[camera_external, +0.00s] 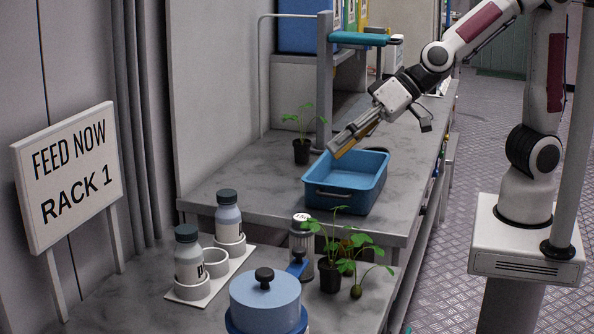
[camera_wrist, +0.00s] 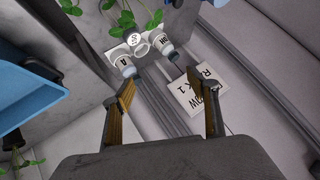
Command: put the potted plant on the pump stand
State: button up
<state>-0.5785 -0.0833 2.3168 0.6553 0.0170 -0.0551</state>
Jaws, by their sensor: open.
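One small potted plant (camera_external: 301,151) in a black pot stands upright on the back bench, left of the blue tray. A larger leafy plant in a black pot (camera_external: 330,277) stands on the front bench. Leaves also show at the top of the wrist view (camera_wrist: 133,18) and at its lower left edge (camera_wrist: 22,160). No part is plainly marked as the pump stand. A white holder (camera_external: 240,262) on the front bench has round cups; two hold bottles and one between them looks empty. My gripper (camera_external: 338,147) is open and empty above the blue tray's back left corner, right of the small plant.
The blue tray (camera_external: 322,193) sits below my gripper. The front bench bears a grey canister (camera_external: 301,240) and a lidded blue pot (camera_external: 265,300). A sign (camera_external: 70,170) reads FEED NOW RACK 1. A grey post and shelf (camera_external: 325,85) rise behind.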

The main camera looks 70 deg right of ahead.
jog(key=m+t, duration=0.1)
send_over(331, 276)
jog(key=w, duration=0.3)
notch_tip(331, 276, down, 5)
jog(key=s+a+f+m+t+h, duration=0.1)
jog(key=s+a+f+h, duration=0.15)
jog(key=a+f, duration=0.4)
jog(key=s+d+f+t+h, duration=0.1)
jog(key=s+d+f+h, duration=0.1)
jog(key=f, duration=0.1)
jog(key=s+d+f+t+h, duration=0.1)
jog(key=s+d+f+h, duration=0.1)
jog(key=s+d+f, duration=0.1)
jog(key=s+d+f+h, duration=0.2)
jog(key=f, duration=0.3)
jog(key=shift+s+d+t, duration=0.15)
jog(key=shift+s+t, duration=0.25)
jog(key=shift+x, duration=1.3)
